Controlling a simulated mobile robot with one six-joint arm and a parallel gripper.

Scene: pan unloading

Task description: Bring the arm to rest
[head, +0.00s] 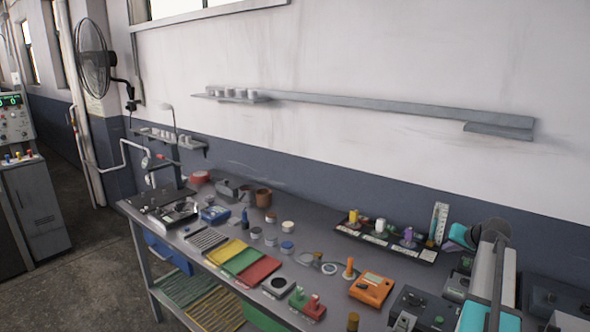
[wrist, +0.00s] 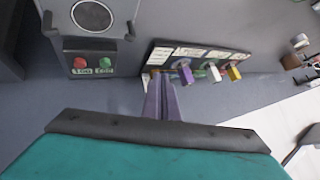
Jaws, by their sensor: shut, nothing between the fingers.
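My gripper shows in the wrist view (wrist: 162,82), with its narrow fingers together and nothing between them. The fingers point toward a black tray (wrist: 158,52) with white labels and purple, white and yellow pieces; I cannot tell how far off it is. In the head view my arm with teal parts (head: 491,285) stands at the right edge, over the right end of the bench (head: 330,262). I cannot make out the fingers there. The same tray (head: 428,254) lies at the back of the bench, left of my arm.
A box with red and green buttons (wrist: 92,64) is at upper left in the wrist view. In the head view an orange device (head: 371,289), dark control boxes (head: 425,308) and a clear ruler (head: 438,222) are near my arm. Coloured mats (head: 241,262) and small jars crowd the bench.

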